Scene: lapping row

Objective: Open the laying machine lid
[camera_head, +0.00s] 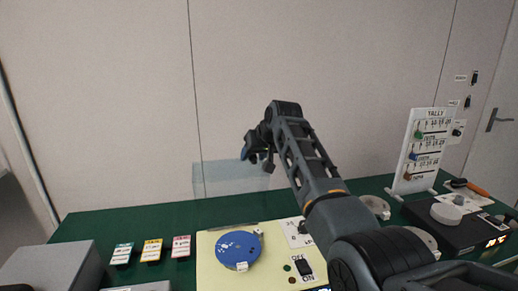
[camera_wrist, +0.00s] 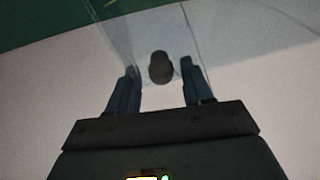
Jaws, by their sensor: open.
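The laying machine is a cream base (camera_head: 212,272) on the green bench, with a blue disc (camera_head: 238,248) and an ON/OFF switch on top. Its clear lid (camera_head: 215,178) shows as a faint see-through panel raised above the machine's back, against the wall; its exact tilt is hard to tell. My gripper (camera_head: 256,159) is open at the lid's upper edge. In the wrist view a dark round knob (camera_wrist: 161,67) stands between the two spread fingers, with a gap on each side, and the clear panel (camera_wrist: 118,32) lies around it. My arm hides part of the machine's right side.
Three small labelled boxes (camera_head: 152,251) stand left of the machine, and a grey case (camera_head: 50,268) is at the front left. A white tally board (camera_head: 416,150) and a black unit (camera_head: 455,228) are at right. The wall rises close behind the bench.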

